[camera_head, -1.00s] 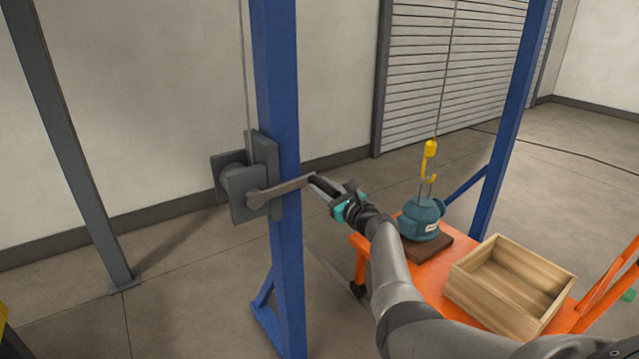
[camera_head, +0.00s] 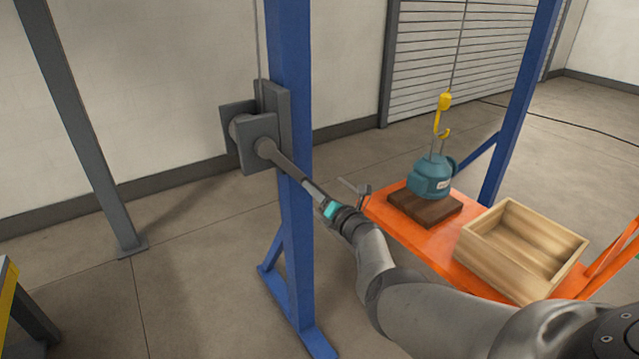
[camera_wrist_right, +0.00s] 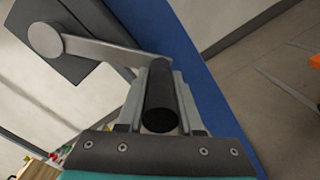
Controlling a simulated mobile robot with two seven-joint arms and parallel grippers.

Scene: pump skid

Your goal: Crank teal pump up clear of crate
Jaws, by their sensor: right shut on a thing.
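The teal pump (camera_head: 430,180) is upright on a dark brown board, beside the open wooden crate (camera_head: 492,268) and not in it. A yellow hook (camera_head: 444,112) on a cable hangs above the pump, with thin sling lines between them. I cannot tell whether the pump's base touches the board. The grey winch (camera_head: 250,135) is on the blue post, and its crank arm (camera_head: 288,168) points down and right. My right gripper (camera_head: 318,196) is shut on the crank's dark handle grip (camera_wrist_right: 161,100), which lies between the fingers in the wrist view. My left gripper is out of view.
The orange cart (camera_head: 420,243) carries the board (camera_head: 425,206) and the crate. The blue post (camera_head: 290,230) stands close to my right forearm. A second blue post (camera_head: 515,110) rises behind the cart. A grey post (camera_head: 75,120) stands at left. Floor between the posts is clear.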

